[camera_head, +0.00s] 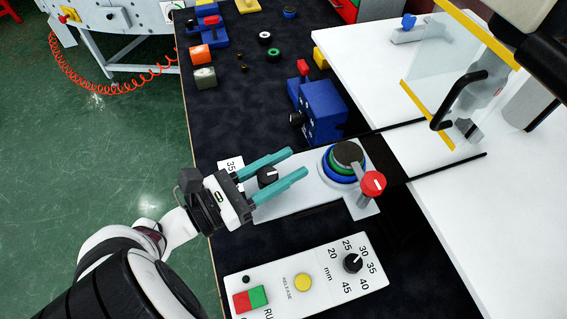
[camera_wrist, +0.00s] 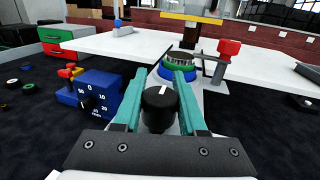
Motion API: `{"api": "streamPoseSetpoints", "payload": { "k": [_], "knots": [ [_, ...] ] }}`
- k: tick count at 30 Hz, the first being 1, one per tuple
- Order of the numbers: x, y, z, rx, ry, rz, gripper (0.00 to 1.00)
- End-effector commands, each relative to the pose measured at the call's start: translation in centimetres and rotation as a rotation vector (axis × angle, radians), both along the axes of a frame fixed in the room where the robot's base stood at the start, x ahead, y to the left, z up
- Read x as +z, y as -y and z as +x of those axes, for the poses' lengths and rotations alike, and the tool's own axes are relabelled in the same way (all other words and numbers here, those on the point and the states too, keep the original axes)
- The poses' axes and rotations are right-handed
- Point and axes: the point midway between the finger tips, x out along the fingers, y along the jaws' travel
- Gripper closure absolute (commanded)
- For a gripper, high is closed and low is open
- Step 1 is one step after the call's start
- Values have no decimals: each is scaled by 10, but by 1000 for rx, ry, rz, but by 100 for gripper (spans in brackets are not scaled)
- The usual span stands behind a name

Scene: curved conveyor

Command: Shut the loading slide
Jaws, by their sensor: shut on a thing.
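The loading slide (camera_head: 284,201) is a light grey plate lying on the dark table. A black knob (camera_head: 267,176) with a white mark stands on its near end. My gripper (camera_head: 298,163) has its two teal fingers on either side of this knob and is shut on it. The knob (camera_wrist: 160,106) also shows between the fingers in the wrist view. At the slide's far end sits a round stack (camera_head: 343,163) of blue and green rings with a dark ribbed top. A red-knobbed lever (camera_head: 373,184) stands beside the stack.
A blue box with a dial (camera_head: 322,110) stands behind the slide. A control panel (camera_head: 305,279) with buttons and a mm dial lies in front. A clear guard with yellow edges (camera_head: 440,75) stands over the white table (camera_head: 365,60). Small loose parts lie at the back.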

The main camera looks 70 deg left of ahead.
Motion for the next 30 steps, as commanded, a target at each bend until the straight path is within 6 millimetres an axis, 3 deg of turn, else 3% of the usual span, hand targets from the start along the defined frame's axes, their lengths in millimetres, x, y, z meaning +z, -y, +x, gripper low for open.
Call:
{"api": "streamPoseSetpoints", "payload": {
  "k": [21, 26, 30],
  "knots": [
    [0, 1, 2, -3, 0, -1, 100],
    [0, 1, 18, -6, 0, -1, 100],
    [0, 2, 46, -7, 2, -3, 100]
  ]
}}
